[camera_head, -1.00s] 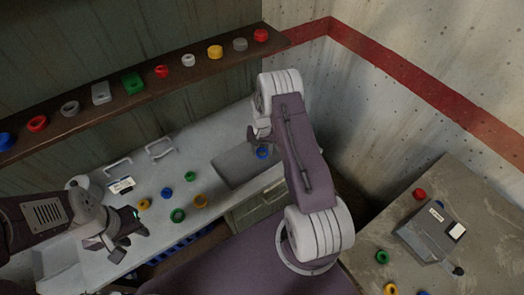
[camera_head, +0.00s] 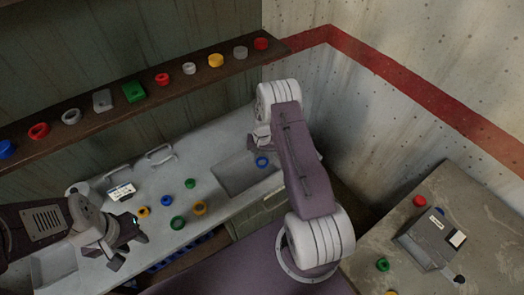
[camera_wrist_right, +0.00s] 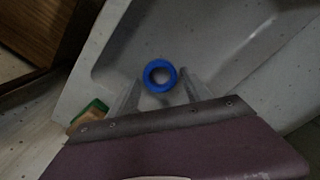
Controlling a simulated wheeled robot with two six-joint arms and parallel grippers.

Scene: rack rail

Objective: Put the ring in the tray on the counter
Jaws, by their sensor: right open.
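A blue ring (camera_head: 262,162) lies at the right part of a grey, sunken tray-like basin (camera_head: 232,178) in the light counter. In the right wrist view the ring (camera_wrist_right: 160,76) shows against the pale basin (camera_wrist_right: 225,62), just past and between my right gripper's fingertips (camera_wrist_right: 158,92). That gripper is open; I cannot tell whether a finger touches the ring. In the head view my right gripper (camera_head: 258,141) is above the basin and partly hidden by its arm. My left gripper (camera_head: 127,247) appears open and empty over the counter's left part.
A shelf (camera_head: 130,105) with several coloured pieces runs above. A side table (camera_head: 480,225) with a grey box (camera_head: 432,238) stands at right. A pale bin (camera_head: 55,268) is lower left.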

